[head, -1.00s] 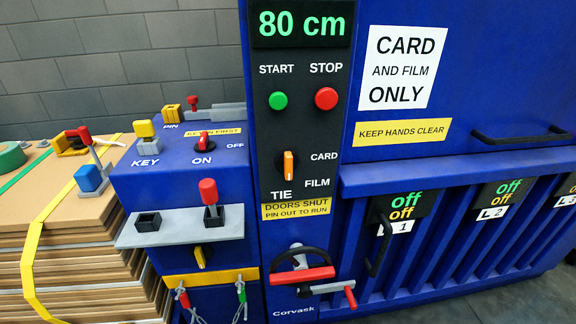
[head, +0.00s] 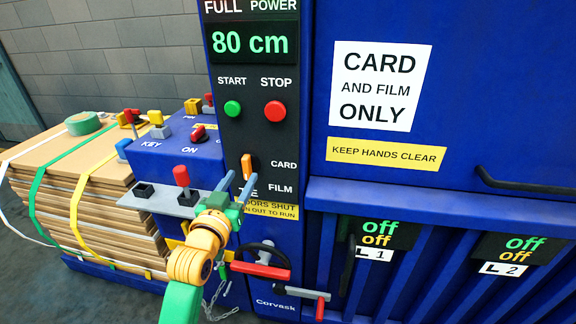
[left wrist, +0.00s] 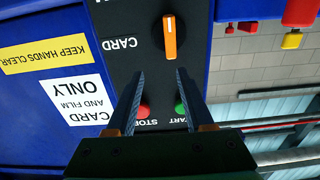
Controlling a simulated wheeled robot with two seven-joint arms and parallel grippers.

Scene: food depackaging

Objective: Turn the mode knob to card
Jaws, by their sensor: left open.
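The mode knob is an orange bar on the black panel (head: 263,143), left of the CARD label (head: 284,164) and above FILM. The knob (head: 246,166) stands nearly upright, not turned squarely to CARD. My left gripper (head: 238,183) is open, its two fingers pointing up at the panel just below the knob; it covers part of the TIE label. In the left wrist view, which is upside down, the knob (left wrist: 170,40) lies beyond the empty fingers (left wrist: 160,72), apart from them. My right gripper is not in view.
Green START (head: 232,109) and red STOP (head: 275,111) buttons sit above the knob. A red-handled wheel (head: 260,270) is below. Strapped cardboard (head: 100,200) stands at far left.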

